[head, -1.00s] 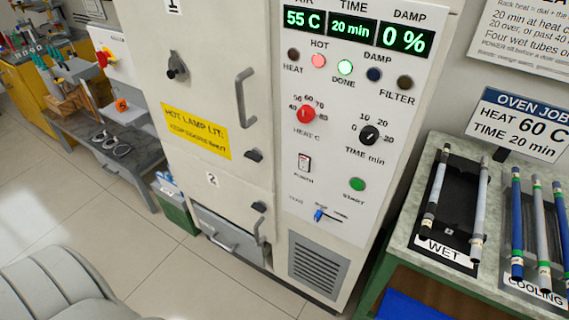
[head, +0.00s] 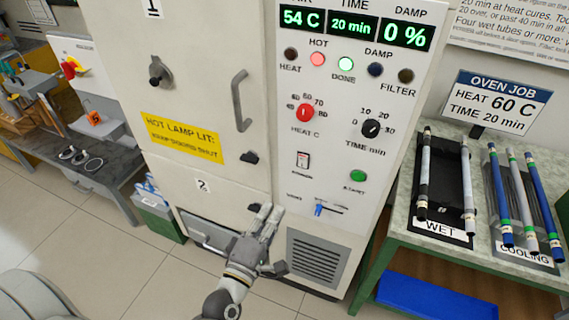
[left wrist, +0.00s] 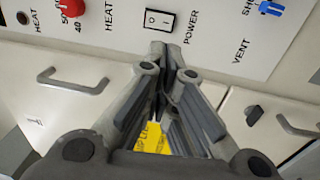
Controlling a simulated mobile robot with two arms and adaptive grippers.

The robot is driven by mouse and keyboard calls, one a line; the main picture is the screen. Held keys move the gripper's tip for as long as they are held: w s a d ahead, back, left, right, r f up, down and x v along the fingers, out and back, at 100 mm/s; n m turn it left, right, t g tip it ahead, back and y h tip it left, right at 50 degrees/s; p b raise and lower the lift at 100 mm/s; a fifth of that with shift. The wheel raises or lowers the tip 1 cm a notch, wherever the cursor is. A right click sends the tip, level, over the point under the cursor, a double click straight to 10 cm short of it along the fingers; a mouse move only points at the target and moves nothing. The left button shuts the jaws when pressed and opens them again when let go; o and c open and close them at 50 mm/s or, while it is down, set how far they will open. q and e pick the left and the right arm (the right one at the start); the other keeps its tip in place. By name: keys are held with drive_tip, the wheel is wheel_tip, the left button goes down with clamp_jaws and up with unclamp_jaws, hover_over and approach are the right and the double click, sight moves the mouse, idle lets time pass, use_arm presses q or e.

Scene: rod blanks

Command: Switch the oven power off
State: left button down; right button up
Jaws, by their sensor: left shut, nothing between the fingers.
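The oven (head: 215,60) is a tall pale cabinet with a control panel on its right side. The power switch (head: 303,160) is a small rocker in a dark frame, below the red heat dial. In the left wrist view the power switch (left wrist: 159,20) lies just beyond my fingertips, with the word POWER beside it. My left gripper (head: 265,212) is shut and empty, below and left of the switch in the head view. It also shows in the left wrist view (left wrist: 165,52), apparently apart from the switch. My right gripper is not in view.
The display (head: 354,26) reads 54 C, 20 min and 0 %. HOT and DONE lamps are lit. The blue vent slider (head: 319,208) and green start button (head: 358,176) are near the switch. A bench (head: 405,215) with rods stands at the right.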

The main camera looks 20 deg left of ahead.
use_arm(q)
drive_tip(key=shift+a+r, duration=0.15)
drive_tip(key=shift+r, duration=0.5)
drive_tip(key=shift+w, duration=0.1)
drive_tip(key=p, duration=0.4)
approach(298, 155)
drive_tip(key=w, duration=0.6)
drive_tip(key=shift+f, duration=0.15)
drive_tip(key=shift+w, duration=0.6)
